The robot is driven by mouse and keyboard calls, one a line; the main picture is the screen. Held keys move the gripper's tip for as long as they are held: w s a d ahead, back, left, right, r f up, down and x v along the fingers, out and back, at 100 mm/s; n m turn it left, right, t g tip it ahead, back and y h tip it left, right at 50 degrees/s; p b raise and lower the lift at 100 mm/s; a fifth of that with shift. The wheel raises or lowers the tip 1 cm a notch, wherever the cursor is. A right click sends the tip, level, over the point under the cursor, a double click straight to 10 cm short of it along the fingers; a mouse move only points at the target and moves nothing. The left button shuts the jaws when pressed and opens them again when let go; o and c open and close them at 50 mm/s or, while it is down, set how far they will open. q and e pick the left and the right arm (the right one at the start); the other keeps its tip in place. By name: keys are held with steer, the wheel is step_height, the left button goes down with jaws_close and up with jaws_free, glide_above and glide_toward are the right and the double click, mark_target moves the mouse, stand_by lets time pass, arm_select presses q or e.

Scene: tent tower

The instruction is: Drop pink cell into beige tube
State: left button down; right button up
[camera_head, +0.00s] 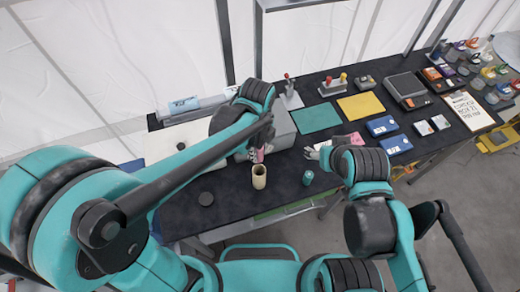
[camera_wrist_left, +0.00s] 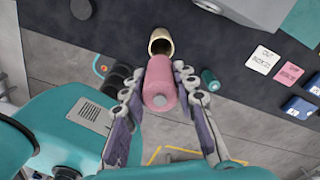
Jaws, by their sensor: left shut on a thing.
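The pink cell (camera_wrist_left: 160,84) is held between the fingers of my left gripper (camera_wrist_left: 160,92) in the left wrist view. In the head view the pink cell (camera_head: 259,155) shows small, just above the beige tube (camera_head: 259,177). The beige tube stands upright on the dark table with its open mouth up, and it also shows in the left wrist view (camera_wrist_left: 160,39), just beyond the cell's far end. The cell appears apart from the tube. My right gripper (camera_head: 312,152) is to the right of the tube, over the table; its fingers are too small to judge.
A teal cell (camera_head: 307,177) stands right of the tube, and a dark round cap (camera_head: 206,198) lies to the left. A grey machine (camera_head: 280,130) is behind. Green (camera_head: 316,118) and yellow (camera_head: 361,106) mats and blue boxes (camera_head: 382,126) lie farther right.

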mark_target(259, 157)
arm_select(q)
steer(key=shift+w+d+f+b, duration=0.1)
steer(key=shift+d+f+b, duration=0.1)
steer(key=shift+f+b, duration=0.35)
step_height(259, 157, down, 10)
steer(key=b, duration=0.7)
steer(key=c, duration=1.1)
jaws_free()
step_height(259, 157, up, 7)
steer(key=p, duration=0.5)
steer(key=shift+r, duration=0.15)
